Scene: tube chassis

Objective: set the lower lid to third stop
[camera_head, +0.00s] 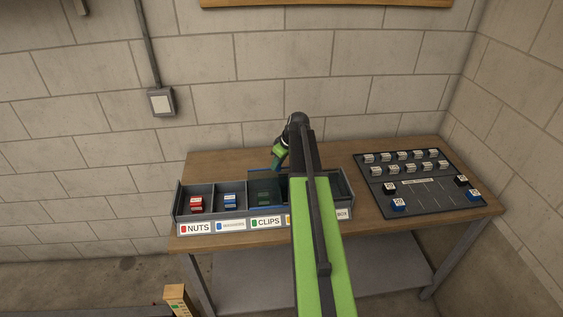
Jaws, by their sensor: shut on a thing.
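A grey divided bin (178,205) stands on the workbench, with compartments labelled NUTS and CLIPS among others. Dark, tinted lid panels seem to cover the compartments from CLIPS rightward; one lid (265,188) shows over CLIPS, and a thin blue edge shows at the back and below. I cannot tell clearly which panel is lower, and no stop marks are readable. My gripper (277,164) points down at the bin's back edge, above CLIPS. It is shut at the lid's edge; the exact contact is too small to see.
Red blocks (196,204) lie in NUTS and blue blocks (229,201) in the compartment beside it. A dark board (425,192) with several white-labelled pieces lies at the right of the wooden workbench (210,160). A block wall stands behind.

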